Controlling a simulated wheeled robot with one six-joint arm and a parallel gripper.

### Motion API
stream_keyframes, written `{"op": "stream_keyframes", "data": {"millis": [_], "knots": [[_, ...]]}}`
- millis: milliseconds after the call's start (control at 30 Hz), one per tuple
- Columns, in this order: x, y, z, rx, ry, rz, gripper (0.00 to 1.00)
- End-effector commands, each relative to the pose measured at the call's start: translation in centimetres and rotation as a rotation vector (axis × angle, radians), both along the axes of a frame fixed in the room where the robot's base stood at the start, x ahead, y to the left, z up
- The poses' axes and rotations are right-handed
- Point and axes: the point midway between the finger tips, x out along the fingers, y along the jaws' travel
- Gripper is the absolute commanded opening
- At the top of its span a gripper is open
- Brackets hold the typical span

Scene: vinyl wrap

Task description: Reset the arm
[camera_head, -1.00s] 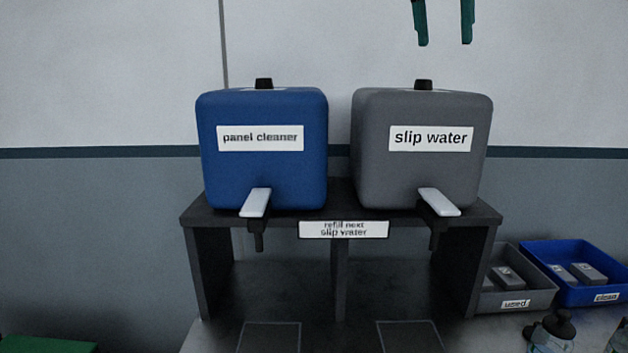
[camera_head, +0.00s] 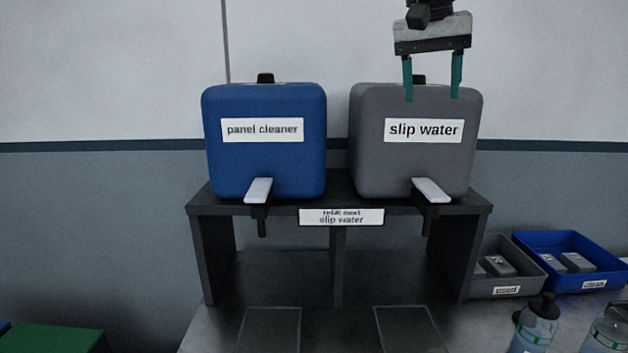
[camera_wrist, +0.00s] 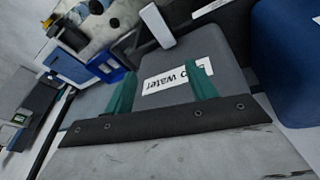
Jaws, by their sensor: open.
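My gripper (camera_head: 432,92) hangs at the top of the head view, in front of the upper part of the grey slip water tank (camera_head: 408,165). Its two green fingers point down and stand apart, with nothing between them. In the wrist view, the open fingers (camera_wrist: 160,88) frame the slip water label on the grey tank (camera_wrist: 228,62). Most of my arm above the gripper is out of the head view.
A blue panel cleaner tank (camera_head: 264,162) stands left of the grey one on a dark stand (camera_head: 215,255). Grey used (camera_head: 515,285) and blue clean (camera_head: 590,245) bins sit at right. Bottles (camera_head: 537,325) stand at lower right. Open wall lies left of the tanks.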

Motion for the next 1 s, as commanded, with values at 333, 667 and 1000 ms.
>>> {"op": "stream_keyframes", "data": {"millis": [333, 667, 1000], "knots": [[-11.4, -3.4, -13.0, 0.048, 0.137, 0.293, 0.56], [-26.8, -6.1, -27.3, 0.140, 0.187, 0.373, 0.56], [-29.5, -7.0, -28.1, 0.143, 0.141, 0.321, 0.56]]}}
